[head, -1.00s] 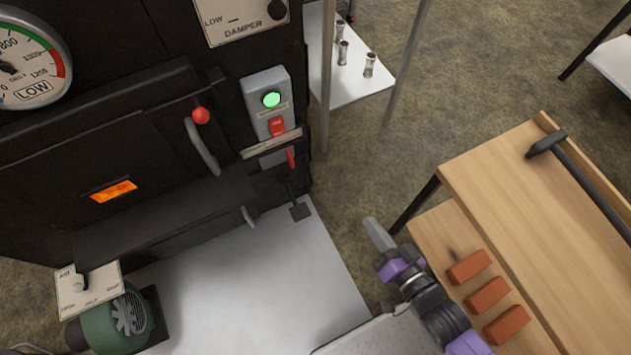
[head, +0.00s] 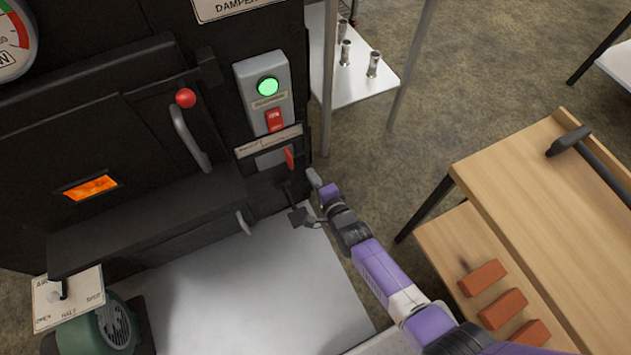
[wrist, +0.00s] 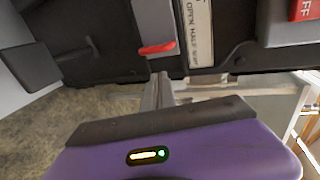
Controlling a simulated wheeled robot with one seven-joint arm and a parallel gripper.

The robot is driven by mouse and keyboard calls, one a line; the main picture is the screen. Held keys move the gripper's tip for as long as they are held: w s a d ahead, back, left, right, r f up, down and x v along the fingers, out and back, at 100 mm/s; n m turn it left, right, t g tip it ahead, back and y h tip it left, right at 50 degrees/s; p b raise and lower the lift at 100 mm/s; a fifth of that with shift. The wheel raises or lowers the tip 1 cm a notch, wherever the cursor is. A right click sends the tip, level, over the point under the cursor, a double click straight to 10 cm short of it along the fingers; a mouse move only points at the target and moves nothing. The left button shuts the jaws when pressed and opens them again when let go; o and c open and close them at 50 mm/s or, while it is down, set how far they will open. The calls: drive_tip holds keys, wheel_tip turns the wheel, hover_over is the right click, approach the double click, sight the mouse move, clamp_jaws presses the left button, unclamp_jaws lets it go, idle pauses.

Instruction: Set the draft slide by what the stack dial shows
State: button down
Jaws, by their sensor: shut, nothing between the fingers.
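The stack dial (head: 12,45) is cut off at the left edge of the head view. Its needle is not visible now. A slide with a red tab (head: 289,157) sits below the switch box; the red tab also shows in the wrist view (wrist: 157,49). Its label strip (wrist: 198,32) reads OPEN, HALF and a blurred third word. The tab is at the right end of the slide in the head view, away from OPEN. My gripper (head: 313,178) is shut and empty, just right of and below the tab. In the wrist view its fingertips (wrist: 158,88) appear close to the tab; contact is unclear.
A grey box with a green lamp (head: 267,86) and red switch (head: 276,120) is above the slide. A black pedal-like lever (head: 298,216) is below. The fire door handle (head: 188,140) is left.

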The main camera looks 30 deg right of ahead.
drive_tip(key=b+x, duration=0.7)
drive_tip(key=x, duration=0.1)
drive_tip(key=shift+w+d+f, duration=0.1)
drive_tip(key=shift+w+f, duration=0.15)
drive_tip(key=shift+w, duration=0.05)
drive_tip(key=shift+w+f+b, duration=0.1)
drive_tip(key=shift+w+b, duration=0.4)
drive_tip(key=shift+w, duration=0.2)
